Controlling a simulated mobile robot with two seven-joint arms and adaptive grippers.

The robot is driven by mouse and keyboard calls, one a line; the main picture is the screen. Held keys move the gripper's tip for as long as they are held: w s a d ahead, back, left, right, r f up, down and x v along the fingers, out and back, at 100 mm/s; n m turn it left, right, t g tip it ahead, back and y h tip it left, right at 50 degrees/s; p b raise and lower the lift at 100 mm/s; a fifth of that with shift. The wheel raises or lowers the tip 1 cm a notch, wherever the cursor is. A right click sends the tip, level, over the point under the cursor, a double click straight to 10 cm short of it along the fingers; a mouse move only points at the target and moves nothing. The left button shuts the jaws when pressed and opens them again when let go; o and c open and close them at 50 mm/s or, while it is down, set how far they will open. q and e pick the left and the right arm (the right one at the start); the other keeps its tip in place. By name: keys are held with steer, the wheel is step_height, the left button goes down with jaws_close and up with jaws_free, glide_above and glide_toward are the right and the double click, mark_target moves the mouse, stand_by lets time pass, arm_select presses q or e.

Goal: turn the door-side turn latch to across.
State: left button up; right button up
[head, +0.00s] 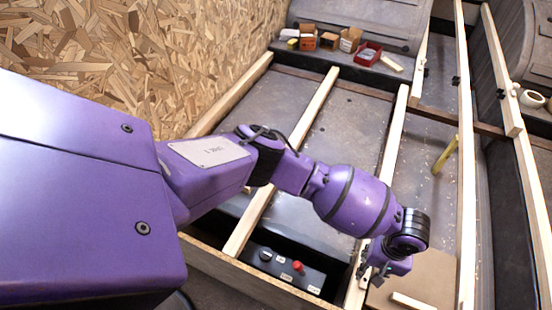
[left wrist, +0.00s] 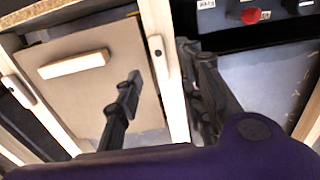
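In the left wrist view two pale turn latches flank a brown panel (left wrist: 115,65) with a wooden handle bar (left wrist: 72,65). One latch (left wrist: 158,58) has a dark pivot and lies along its batten. The other latch (left wrist: 18,90) lies along the batten on the left. I cannot tell which is door-side. My left gripper (left wrist: 163,85) is open, its dark fingers on either side of the nearer latch in the picture; contact is not visible. In the head view the left gripper (head: 374,274) hangs beside the panel (head: 425,275). My right gripper is not in view.
A dark control box (head: 285,270) with a red button lies left of the gripper, between battens. Wooden battens (head: 395,140) run along the floor. Small boxes (head: 328,40) and a red bin (head: 368,53) stand at the back. A yellow object (head: 446,155) lies to the right.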

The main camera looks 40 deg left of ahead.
mark_target(366, 277)
arm_select(q)
step_height(366, 277, down, 7)
steer(key=shift+w+b, duration=0.15)
steer(key=shift+b, duration=0.85)
steer(key=shift+d, duration=0.1)
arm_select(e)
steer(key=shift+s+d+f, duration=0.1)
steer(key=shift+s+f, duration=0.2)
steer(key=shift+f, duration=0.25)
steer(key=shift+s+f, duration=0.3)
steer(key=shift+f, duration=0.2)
arm_select(q)
steer(key=shift+c, duration=0.5)
jaws_close()
